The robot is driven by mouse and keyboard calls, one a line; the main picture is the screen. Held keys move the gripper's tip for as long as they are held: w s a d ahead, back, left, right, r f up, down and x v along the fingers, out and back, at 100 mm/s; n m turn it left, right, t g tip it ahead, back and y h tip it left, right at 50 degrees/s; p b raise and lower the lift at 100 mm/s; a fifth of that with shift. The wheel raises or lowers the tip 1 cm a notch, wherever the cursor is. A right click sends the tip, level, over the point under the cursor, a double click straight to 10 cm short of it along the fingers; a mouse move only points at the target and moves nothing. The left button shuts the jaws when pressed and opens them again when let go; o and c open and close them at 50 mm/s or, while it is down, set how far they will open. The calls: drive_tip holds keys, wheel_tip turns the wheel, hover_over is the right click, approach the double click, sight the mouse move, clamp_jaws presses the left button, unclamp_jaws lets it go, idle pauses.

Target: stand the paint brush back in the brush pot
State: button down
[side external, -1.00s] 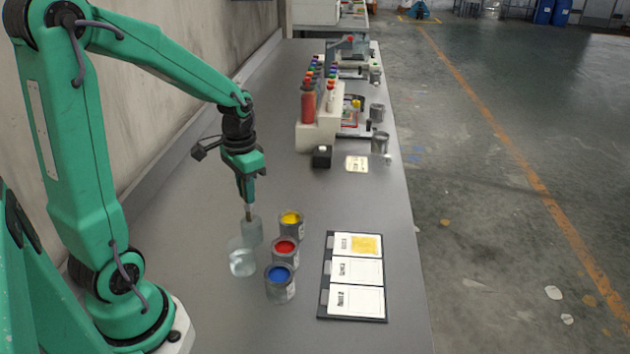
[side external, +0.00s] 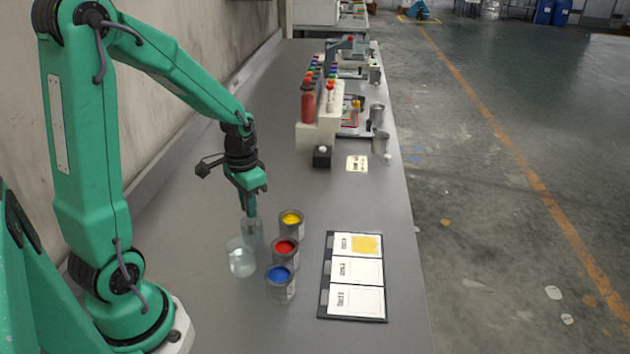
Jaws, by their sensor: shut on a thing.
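My gripper (side external: 251,208) points down and is shut on the paint brush (side external: 251,224). Only a short, thin part of the brush shows below the fingertips. The brush pot, a grey see-through cup (side external: 255,239), stands right under my gripper. The fingertips are about level with the pot's rim. The brush's lower part shows faintly at the pot's mouth, seemingly inside it; I cannot tell whether its end touches the bottom.
A clear jar of water (side external: 241,260) stands just in front of the pot. Yellow (side external: 291,222), red (side external: 285,250) and blue (side external: 280,281) paint cans stand close on the right. A card board (side external: 353,278) lies beyond them. Bottles in a rack (side external: 318,128) stand farther back.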

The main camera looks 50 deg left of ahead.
drive_tip(key=c, duration=1.3)
unclamp_jaws()
drive_tip(key=shift+r, duration=3.9)
drive_tip(key=shift+d+r, duration=0.1)
drive_tip(key=shift+s+d+r+t, duration=0.95)
drive_tip(key=shift+s+d+r, duration=0.4)
drive_tip(key=shift+d, duration=0.6)
drive_tip(key=shift+s+d+r+t, duration=0.9)
drive_tip(key=shift+s+d+r, duration=0.45)
drive_tip(key=shift+d, duration=0.65)
drive_tip(key=shift+s+d+r+t, duration=0.95)
drive_tip(key=shift+s+d+r, duration=0.4)
drive_tip(key=shift+d, duration=0.6)
